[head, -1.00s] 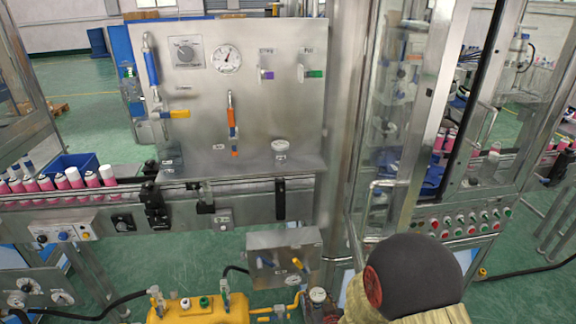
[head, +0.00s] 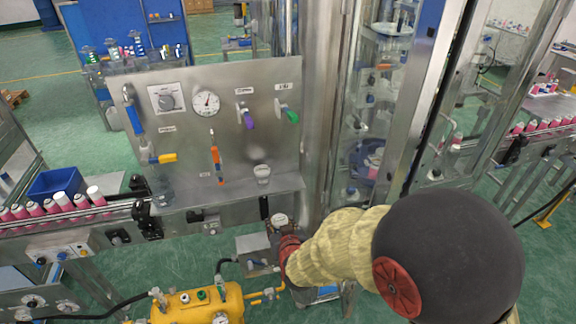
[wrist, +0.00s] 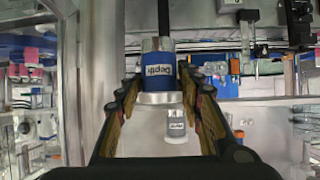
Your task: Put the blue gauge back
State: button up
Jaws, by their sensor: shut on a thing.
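The blue gauge (wrist: 152,64) shows in the wrist view as a blue sleeve with a white "Depth" label, reading upside down, above a silver collar. My gripper (wrist: 162,95) has its two brown fingers on either side of the collar and is shut on the gauge. A small grey labelled cylinder (wrist: 177,126) shows just below it, between the fingers. In the head view my arm's end is low in front of the steel panel's shelf. A round white dial (head: 279,220) shows there. My arm hides most of the gripper and the gauge's blue part.
The upright steel panel (head: 180,120) carries a pressure dial (head: 207,102), colored handles and an orange tool (head: 216,160). A clear cup (head: 262,174) stands on its shelf. A conveyor with pink cans is left; a yellow tank (head: 197,304) is below; a glazed cabinet is right.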

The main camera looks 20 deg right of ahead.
jog(key=s+a+r+p, duration=0.1)
jog(key=a+r+p, duration=0.25)
jog(key=r, duration=0.45)
jog(key=s+a+r+p, duration=0.1)
jog(key=a+r+p, duration=0.25)
jog(key=r, duration=0.55)
jog(key=w+d+p, duration=0.1)
jog(key=w+d, duration=0.3)
jog(key=w, duration=0.1)
jog(key=w+d, duration=0.5)
jog(key=w+d+p, duration=0.1)
jog(key=w+d, duration=0.3)
jog(key=w, duration=0.1)
jog(key=shift+w+d+f+p, duration=0.1)
jog(key=shift+w+d+p, duration=0.1)
jog(key=shift+p, duration=0.1)
jog(key=f, duration=0.2)
jog(key=shift+s+a+f, duration=0.1)
jog(key=shift+a+f, duration=0.15)
jog(key=shift+f, duration=0.05)
notch_tip(320, 180, down, 4)
jog(key=shift+s+r+p, duration=0.1)
jog(key=shift+r+p, duration=0.1)
jog(key=shift+p, duration=0.55)
jog(key=shift+w+d+f+p, duration=0.1)
jog(key=shift+w+f+p, duration=0.2)
jog(key=shift+f, duration=0.1)
jog(key=shift+s, duration=0.1)
